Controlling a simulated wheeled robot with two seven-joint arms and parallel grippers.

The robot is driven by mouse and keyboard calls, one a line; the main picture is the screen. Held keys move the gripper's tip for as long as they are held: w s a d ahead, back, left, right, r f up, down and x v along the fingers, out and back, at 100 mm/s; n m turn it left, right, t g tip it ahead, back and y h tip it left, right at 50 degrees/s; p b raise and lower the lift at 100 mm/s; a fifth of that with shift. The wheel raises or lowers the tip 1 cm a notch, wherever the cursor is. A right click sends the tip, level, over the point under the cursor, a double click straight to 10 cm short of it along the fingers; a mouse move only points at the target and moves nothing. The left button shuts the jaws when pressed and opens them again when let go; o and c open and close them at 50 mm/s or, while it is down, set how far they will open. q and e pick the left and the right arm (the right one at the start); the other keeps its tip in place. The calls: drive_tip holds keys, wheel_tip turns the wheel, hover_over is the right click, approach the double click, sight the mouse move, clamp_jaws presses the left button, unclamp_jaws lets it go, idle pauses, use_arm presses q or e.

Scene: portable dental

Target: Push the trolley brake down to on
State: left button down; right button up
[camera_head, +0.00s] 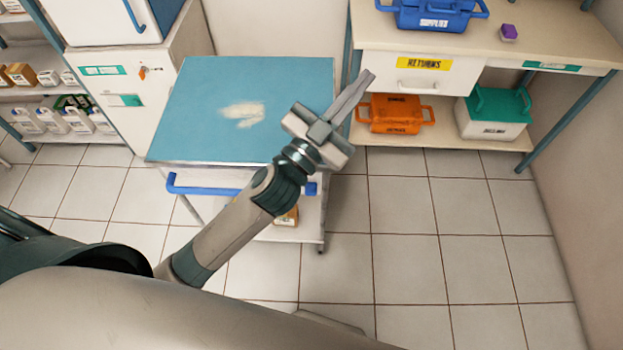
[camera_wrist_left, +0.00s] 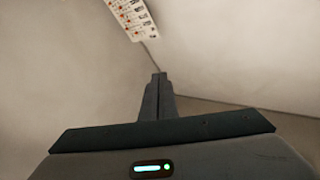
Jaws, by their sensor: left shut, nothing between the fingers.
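The trolley (camera_head: 200,90) has a blue top with a pale smear on it and a blue handle bar (camera_head: 215,191) along its front. My left arm crosses in front of its right side. My left gripper (camera_head: 370,74) is shut and empty, above and just past the trolley's right edge. In the left wrist view its closed fingers (camera_wrist_left: 157,90) point at a plain pale surface. I cannot make out the trolley brake; my arm covers part of the trolley's front and right side. One caster (camera_head: 320,248) shows at the lower right. My right gripper is not in view.
A bench with a RETURNS drawer (camera_head: 418,66) stands at the back right. An orange case (camera_head: 395,115) and a green-lidded box (camera_head: 493,113) sit on its lower shelf. A white cabinet (camera_head: 135,90) is at the left. Tiled floor is clear at the right.

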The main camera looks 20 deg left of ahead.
use_arm(q)
drive_tip(key=s+d+r+m+g+h, duration=0.4)
drive_tip(key=d+m+g+h, duration=0.2)
drive_tip(key=d+m+h, duration=0.15)
drive_tip(key=s+d+r+m+g+h, duration=0.3)
drive_tip(key=s+d+m+g+h, duration=0.3)
drive_tip(key=m, duration=0.3)
drive_tip(key=s+d+f+m+g+y, duration=0.3)
drive_tip(key=s+f+m+g+y, duration=0.3)
drive_tip(key=f+m+g, duration=0.5)
drive_tip(key=w+a+f+y, duration=0.3)
drive_tip(key=a+f+y, duration=0.4)
drive_tip(key=f+y, duration=0.15)
drive_tip(key=w+a+f+n+t+y, duration=0.1)
drive_tip(key=w+a+f+y, duration=0.1)
drive_tip(key=a, duration=0.6)
drive_tip(key=w+a+f+n+t+y, duration=0.2)
drive_tip(key=w+a+y, duration=0.3)
drive_tip(key=w+a, duration=0.2)
drive_tip(key=shift+a+y, duration=0.3)
drive_tip(key=shift+a, duration=0.85)
